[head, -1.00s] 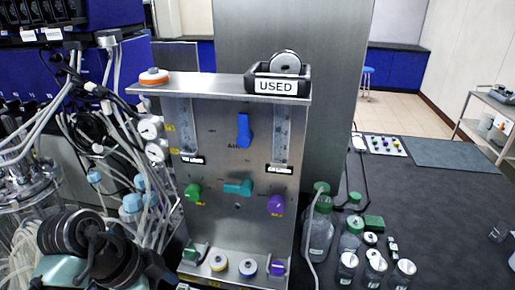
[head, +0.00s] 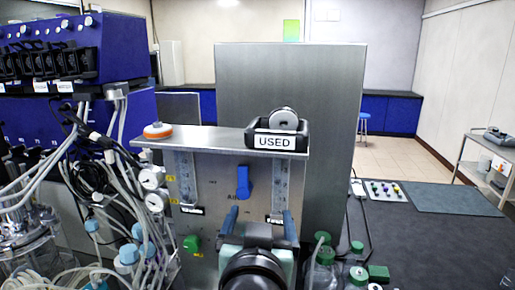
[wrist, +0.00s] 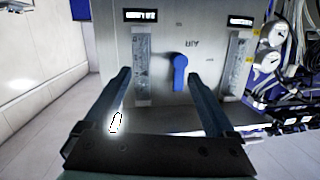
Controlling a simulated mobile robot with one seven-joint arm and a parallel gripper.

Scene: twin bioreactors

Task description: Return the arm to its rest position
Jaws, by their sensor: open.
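My gripper (head: 260,214) is in the lower middle of the head view, in front of the steel gas panel (head: 218,178). Its two fingers point at the panel, spread apart with nothing between them. In the wrist view my gripper (wrist: 157,74) shows the same open fingers, with the panel (wrist: 215,50) beyond. The blue air valve handle (head: 243,182) stands upright on the panel; it also shows in the wrist view (wrist: 180,72), between the finger lines and apart from them. My wrist hides the lower middle of the panel.
A black bin labelled USED (head: 277,140) and an orange-and-white roll (head: 158,130) sit on the panel's top shelf. Gauges (head: 151,178) and tubing crowd the left. Green-capped bottles (head: 322,262) stand at lower right. The dark bench (head: 435,245) further right is mostly clear.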

